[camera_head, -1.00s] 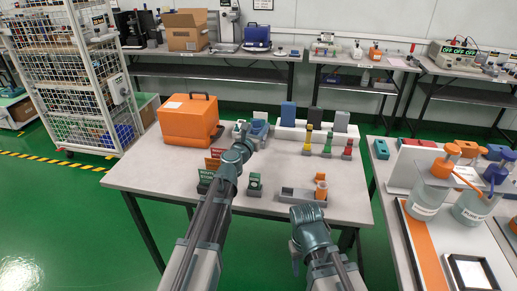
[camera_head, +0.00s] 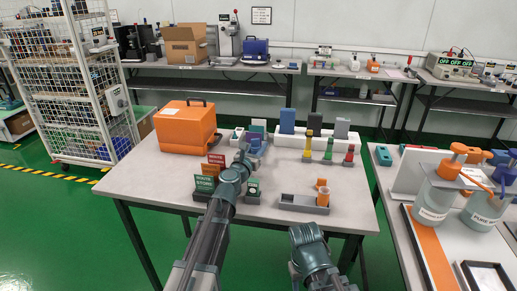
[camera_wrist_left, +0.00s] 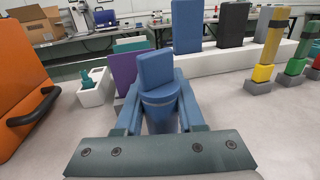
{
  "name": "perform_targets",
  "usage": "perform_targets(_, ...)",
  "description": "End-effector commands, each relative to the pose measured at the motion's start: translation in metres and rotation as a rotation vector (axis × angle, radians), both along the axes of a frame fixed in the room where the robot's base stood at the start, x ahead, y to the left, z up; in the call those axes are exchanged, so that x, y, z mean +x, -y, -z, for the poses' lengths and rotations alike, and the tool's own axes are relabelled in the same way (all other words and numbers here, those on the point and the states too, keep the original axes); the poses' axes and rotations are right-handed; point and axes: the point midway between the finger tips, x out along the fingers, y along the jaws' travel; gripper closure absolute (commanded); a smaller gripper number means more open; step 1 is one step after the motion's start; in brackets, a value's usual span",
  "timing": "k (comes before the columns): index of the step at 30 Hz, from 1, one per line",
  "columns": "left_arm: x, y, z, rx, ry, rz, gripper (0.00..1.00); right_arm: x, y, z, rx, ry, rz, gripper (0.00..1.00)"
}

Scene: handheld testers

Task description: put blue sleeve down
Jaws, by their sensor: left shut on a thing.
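The blue sleeve (camera_wrist_left: 157,75) is in the left wrist view, between the fingers of my left gripper (camera_wrist_left: 159,104). It looks like a blue upright block with a rounded lower part. My left gripper is shut on it. In the head view my left gripper (camera_head: 246,150) is over the back middle of the table, at the white holder; its fingers and the sleeve are small and hard to separate there. Whether the sleeve touches the surface below cannot be told. My right arm shows at the bottom of the head view, but its gripper fingers are not visible.
An orange case (camera_head: 186,128) stands left. A purple block (camera_wrist_left: 123,72) is just beyond the sleeve. Small signs (camera_head: 205,185) and a grey tray (camera_head: 303,203) are nearer.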

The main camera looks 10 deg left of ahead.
Motion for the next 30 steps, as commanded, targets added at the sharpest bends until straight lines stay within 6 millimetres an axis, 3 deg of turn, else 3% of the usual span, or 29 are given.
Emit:
perform_targets(3, 0.000, 0.000, 0.005, 0.000, 0.000, 0.000, 1.00, 0.000, 0.000, 0.005, -0.001, 0.000, 0.000, 0.50)
perform_targets(4, 0.000, 0.000, 0.003, 0.000, 0.000, 0.000, 0.58, 0.000, 0.000, 0.003, -0.001, 0.000, 0.000, 0.50)
perform_targets(9, 0.000, 0.000, 0.003, 0.000, 0.000, 0.000, 0.32, 0.000, 0.000, 0.003, -0.001, 0.000, 0.000, 0.50)
perform_targets(21, 0.000, 0.000, -0.002, 0.000, 0.000, 0.000, 0.32, 0.000, 0.000, -0.002, 0.000, 0.000, 0.000, 0.50)
perform_targets(30, -0.042, -0.010, 0.000, 0.000, 0.000, -0.002, 0.32, 0.000, 0.000, 0.000, 0.000, 0.000, 0.000, 0.50)
